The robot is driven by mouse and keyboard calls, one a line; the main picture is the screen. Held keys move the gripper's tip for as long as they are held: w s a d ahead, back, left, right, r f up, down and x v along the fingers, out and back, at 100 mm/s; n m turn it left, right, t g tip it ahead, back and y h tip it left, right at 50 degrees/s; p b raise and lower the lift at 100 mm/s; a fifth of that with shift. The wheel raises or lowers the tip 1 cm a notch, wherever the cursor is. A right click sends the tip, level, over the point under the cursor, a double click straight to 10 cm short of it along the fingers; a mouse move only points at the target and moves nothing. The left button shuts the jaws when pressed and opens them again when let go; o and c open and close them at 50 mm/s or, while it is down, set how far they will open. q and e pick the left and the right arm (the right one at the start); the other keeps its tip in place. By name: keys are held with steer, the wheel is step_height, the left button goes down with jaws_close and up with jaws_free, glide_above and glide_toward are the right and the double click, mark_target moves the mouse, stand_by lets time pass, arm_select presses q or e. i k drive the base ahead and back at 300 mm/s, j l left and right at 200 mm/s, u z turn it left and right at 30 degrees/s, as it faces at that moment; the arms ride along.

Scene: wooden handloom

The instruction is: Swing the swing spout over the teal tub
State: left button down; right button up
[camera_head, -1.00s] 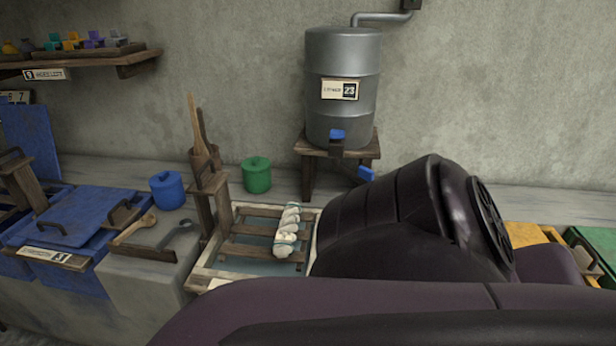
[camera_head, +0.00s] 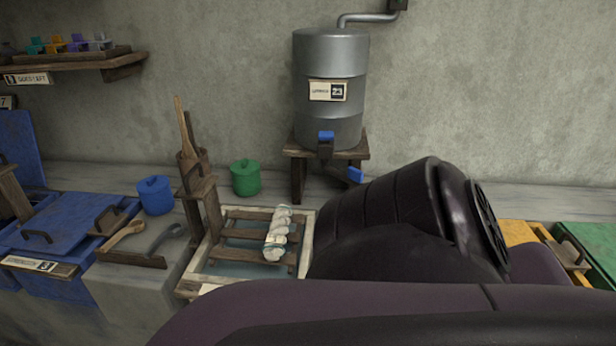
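A grey metal tank (camera_head: 331,70) stands on a wooden stand at the back. At its base is a tap with a blue handle (camera_head: 326,135). A dark spout with a blue end (camera_head: 355,175) seems to point to the right and forward, under the stand's edge. A pale-rimmed tub (camera_head: 308,228) with a dull teal inside stands in front of the stand, partly behind my dark arm. A slatted wooden rack and a twisted white skein (camera_head: 277,235) lie over it. The spout's end is beyond the tub's back right corner. Neither gripper shows.
A green lidded pot (camera_head: 245,178) and a blue lidded pot (camera_head: 155,195) stand left of the tank. A blue lidded bin (camera_head: 70,225) is at left. Yellow (camera_head: 522,234) and green (camera_head: 590,240) bins are at right. My arm covers the front right.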

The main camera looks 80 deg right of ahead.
mark_target(354, 178)
steer(key=i+l+z, duration=0.15)
steer(key=z, duration=2.45)
